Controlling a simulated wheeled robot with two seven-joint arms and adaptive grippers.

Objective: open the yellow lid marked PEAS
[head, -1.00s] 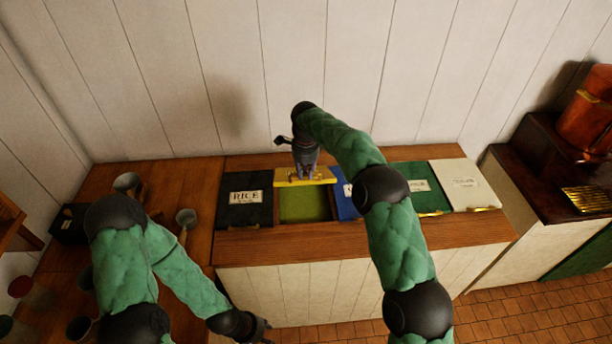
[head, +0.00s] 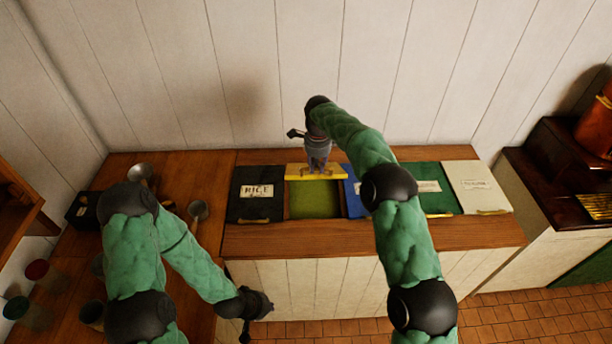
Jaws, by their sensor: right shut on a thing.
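The yellow lid (head: 298,171) is raised at the back of its bin, seen nearly edge-on, so its PEAS marking cannot be read. Below it the bin (head: 313,199) stands open, with green contents showing inside. My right gripper (head: 317,170) reaches down from above and is shut at the lid's edge, on the lid or its handle; its fingertips are small in this view. My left gripper (head: 262,306) hangs low at the front of the counter, apart from the lids; I cannot tell whether its fingers are open.
A black lid marked RICE (head: 256,194) is left of the open bin. Right of it are a blue lid (head: 354,196), a green lid (head: 436,187) and a white lid (head: 476,185), all closed. Scoops (head: 199,210) and jars (head: 92,314) are on the left counter. A white plank wall is behind.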

